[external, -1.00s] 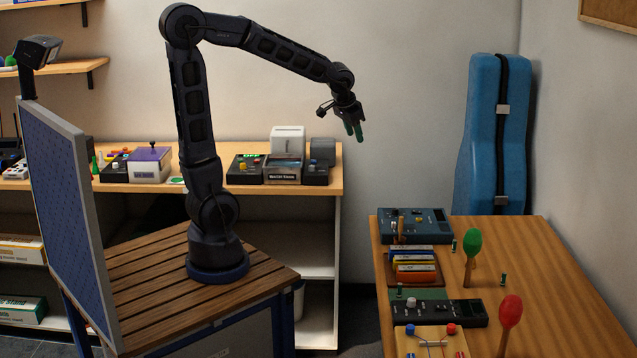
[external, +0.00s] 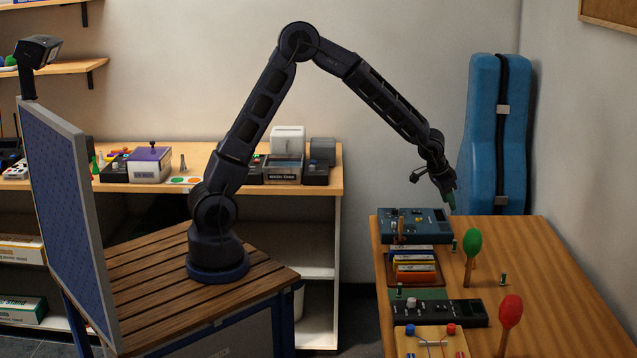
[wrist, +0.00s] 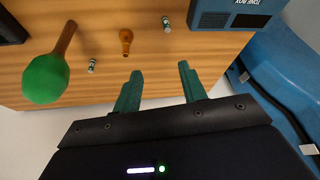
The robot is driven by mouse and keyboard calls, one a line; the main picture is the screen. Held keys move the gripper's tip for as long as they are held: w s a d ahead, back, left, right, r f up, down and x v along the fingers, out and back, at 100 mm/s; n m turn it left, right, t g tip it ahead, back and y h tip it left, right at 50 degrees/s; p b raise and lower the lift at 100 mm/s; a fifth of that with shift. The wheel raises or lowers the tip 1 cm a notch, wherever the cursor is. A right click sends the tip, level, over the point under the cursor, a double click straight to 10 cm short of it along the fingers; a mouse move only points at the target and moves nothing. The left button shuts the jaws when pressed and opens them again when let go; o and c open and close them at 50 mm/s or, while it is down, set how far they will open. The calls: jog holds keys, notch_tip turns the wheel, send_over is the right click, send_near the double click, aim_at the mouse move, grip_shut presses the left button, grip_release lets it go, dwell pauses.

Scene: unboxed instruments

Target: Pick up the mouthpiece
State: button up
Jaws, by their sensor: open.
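In the wrist view a small amber-brown piece (wrist: 125,40), which looks like the mouthpiece, lies on the wooden table (wrist: 215,47) between two small green-and-white cylinders (wrist: 91,66) (wrist: 167,24). My gripper (external: 450,203) is above the table's back edge, pointing down. In the wrist view the green fingers of my gripper (wrist: 159,70) are spread apart with nothing between them. The amber piece is beyond the fingertips, a little to the left.
A green maraca (external: 472,243) and a red maraca (external: 511,312) are on the table. A blue box (external: 425,222) sits at the back left, with several coloured blocks (external: 415,268) in front. A blue instrument case (external: 480,150) stands behind the table. The table's right side is clear.

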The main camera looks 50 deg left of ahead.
jog(key=shift+m+g+h, duration=0.3)
jog(key=shift+h, duration=0.1)
jog(key=w+d+f, duration=0.1)
jog(key=d+f, duration=0.2)
jog(key=f, duration=0.2)
jog(key=w+d+f, duration=0.1)
jog(key=d+f, duration=0.3)
jog(key=f, duration=0.2)
jog(key=w+d+f, duration=0.1)
jog(key=d+f, duration=0.2)
jog(key=f, duration=0.3)
jog(key=shift+w+d+f, duration=0.1)
jog(key=shift+d+f, duration=0.05)
jog(key=shift+d, duration=0.25)
grip_shut()
